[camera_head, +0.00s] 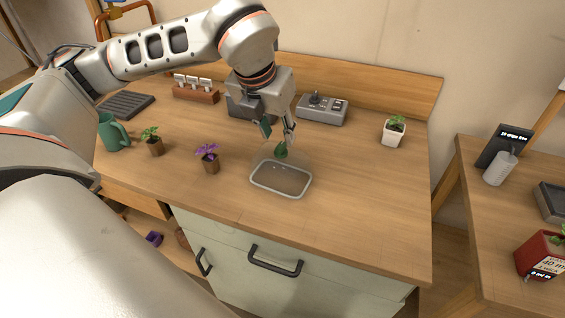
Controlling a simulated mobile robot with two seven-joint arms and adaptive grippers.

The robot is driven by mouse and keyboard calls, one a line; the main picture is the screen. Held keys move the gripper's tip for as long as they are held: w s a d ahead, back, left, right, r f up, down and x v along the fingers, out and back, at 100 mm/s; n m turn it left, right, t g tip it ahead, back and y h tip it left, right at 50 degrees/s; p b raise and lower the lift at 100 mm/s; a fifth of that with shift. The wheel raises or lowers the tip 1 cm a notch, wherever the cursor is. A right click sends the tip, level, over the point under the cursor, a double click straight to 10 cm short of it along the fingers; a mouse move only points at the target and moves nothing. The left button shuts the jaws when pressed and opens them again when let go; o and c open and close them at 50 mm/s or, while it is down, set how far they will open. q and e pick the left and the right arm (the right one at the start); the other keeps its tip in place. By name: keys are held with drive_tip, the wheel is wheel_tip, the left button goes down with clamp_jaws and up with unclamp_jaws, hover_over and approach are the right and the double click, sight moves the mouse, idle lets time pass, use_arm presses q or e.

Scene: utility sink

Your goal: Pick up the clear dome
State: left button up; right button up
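The clear dome (281,178) sits near the middle front of the wooden worktop. It is see-through, with a pale rounded-rectangle rim and a green knob (281,150) on top. My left gripper (277,136) comes down from above, just over the knob. Its two fingers are apart, and I see nothing held between them. From this view I cannot tell whether a fingertip touches the knob. My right gripper is not in view.
A purple-flowered pot (210,164) stands left of the dome, with a green plant pot (153,145) and green mug (113,133) beyond. A grey control box (322,109) is behind. A white plant pot (393,133) stands right. The worktop right of the dome is clear.

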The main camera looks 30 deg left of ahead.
sight(280, 145)
use_arm(q)
drive_tip(key=x, duration=0.4)
drive_tip(key=shift+w+a+f, duration=0.1)
drive_tip(key=shift+a+f, duration=0.1)
drive_tip(key=shift+a, duration=0.1)
drive_tip(key=shift+w+f, duration=0.25)
drive_tip(key=shift+f, duration=0.25)
clamp_jaws()
